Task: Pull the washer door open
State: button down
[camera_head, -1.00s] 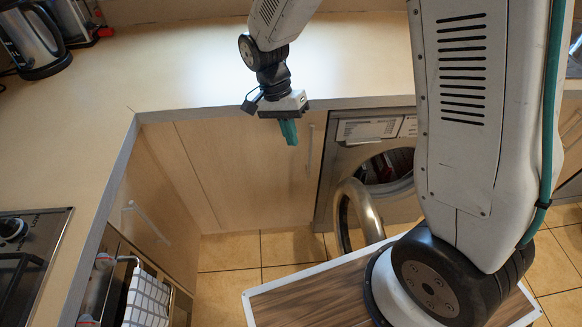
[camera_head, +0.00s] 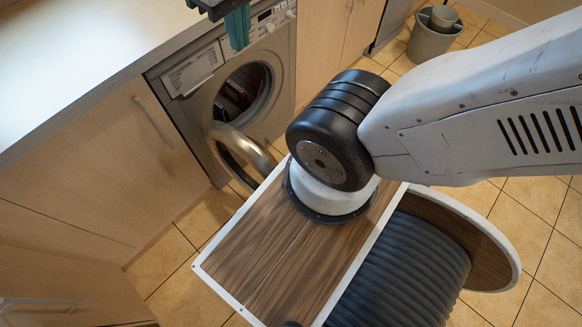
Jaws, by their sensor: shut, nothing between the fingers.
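The washer (camera_head: 278,52) is a silver front-loader set under the counter. Its round door (camera_head: 252,150) with a metal rim stands swung out from the front, hinged at the left of the opening. The dark drum opening shows, with some dark red things inside. My gripper (camera_head: 238,28) has teal fingers and is at the top edge of the head view, in front of the washer's control panel in the picture. Its fingers are together and hold nothing. It is clear of the door. The gripper's upper part is cut off by the frame.
The counter (camera_head: 90,50) runs along the upper left, above wooden cabinets (camera_head: 90,170) with bar handles. My own wood-topped base and arm fill the middle and right, close to the open door. Grey buckets (camera_head: 430,42) stand at the top right. Tiled floor is free at the right.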

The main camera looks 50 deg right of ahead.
aim_at(217, 133)
jog(key=z, duration=0.25)
jog(key=k, duration=0.9)
jog(key=u, duration=0.1)
